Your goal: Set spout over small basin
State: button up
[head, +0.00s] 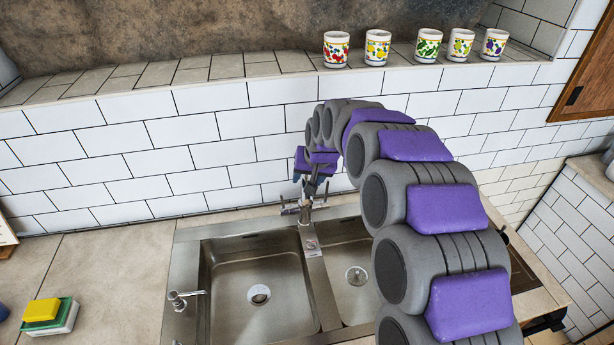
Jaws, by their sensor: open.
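The sink is metal with a large left basin (258,290) and a smaller right basin (352,268), parted by a narrow divider. The faucet (304,211) stands at the back of the sink near the top of the divider. Its spout is largely hidden behind my gripper, and I cannot tell which basin it points over. My gripper (312,186) is open, just above the faucet, at or very close to its upper part; I cannot tell whether they touch. My grey and purple arm curves in from the lower right and covers part of the small basin's right side.
A small tap lever (185,298) stands on the sink's left rim. Yellow and green sponges (50,312) lie on the left counter. Several patterned cups (377,47) stand on the tiled ledge. A wooden cabinet (590,85) is at upper right. The left counter is mostly clear.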

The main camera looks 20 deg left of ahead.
jog(key=shift+a+f, duration=0.1)
jog(key=shift+a, duration=0.15)
jog(key=c, duration=0.4)
jog(key=shift+d, duration=0.1)
grip_shut()
